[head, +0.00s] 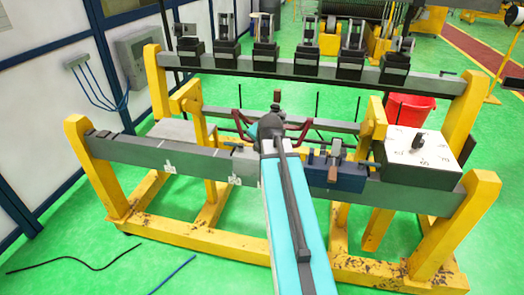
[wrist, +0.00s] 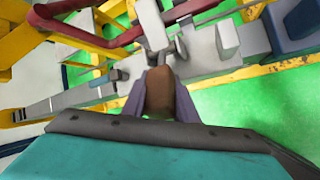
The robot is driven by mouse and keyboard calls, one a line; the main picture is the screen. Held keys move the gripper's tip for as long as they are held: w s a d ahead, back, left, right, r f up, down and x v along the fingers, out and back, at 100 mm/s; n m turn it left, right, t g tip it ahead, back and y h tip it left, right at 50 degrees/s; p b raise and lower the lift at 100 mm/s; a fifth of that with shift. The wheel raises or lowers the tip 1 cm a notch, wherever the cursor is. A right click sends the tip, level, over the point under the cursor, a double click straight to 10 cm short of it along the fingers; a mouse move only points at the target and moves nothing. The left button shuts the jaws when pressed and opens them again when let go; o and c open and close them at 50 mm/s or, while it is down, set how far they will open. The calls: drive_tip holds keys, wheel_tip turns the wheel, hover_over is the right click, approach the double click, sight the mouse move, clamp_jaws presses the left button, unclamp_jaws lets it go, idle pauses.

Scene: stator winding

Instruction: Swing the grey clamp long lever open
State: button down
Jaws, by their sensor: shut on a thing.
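My gripper (wrist: 160,100) is shut on a brown handle grip (wrist: 160,82) in the wrist view, with one finger on each side of it. The handle appears to be the end of the grey clamp's long lever. Grey metal parts of the clamp (wrist: 152,24) show just beyond the grip, but how the lever joins them is unclear. In the head view my turquoise arm reaches up to the front beam, and its dark wrist (head: 270,123) hides most of the clamp. A brown tip (head: 277,96) shows just beyond the wrist.
A dark red curved bar (wrist: 100,38) passes close beyond the clamp. A blue block (head: 335,175) with another brown-handled clamp (head: 335,149) stands right of my arm. A white-topped box (head: 414,150) sits farther right on the grey beam (head: 135,152). A red bucket (head: 408,108) stands behind.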

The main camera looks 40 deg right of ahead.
drive_tip(key=shift+s+f, duration=0.2)
drive_tip(key=shift+f, duration=0.1)
drive_tip(key=c, duration=1.4)
unclamp_jaws()
drive_tip(key=shift+w, duration=0.1)
drive_tip(key=shift+c, duration=0.2)
drive_tip(key=shift+r, duration=0.1)
drive_tip(key=shift+r, duration=0.1)
drive_tip(key=b+v, duration=0.3)
drive_tip(key=v, duration=1)
drive_tip(key=shift+r+b, duration=0.25)
drive_tip(key=shift+b, duration=0.1)
drive_tip(key=shift+c, duration=0.2)
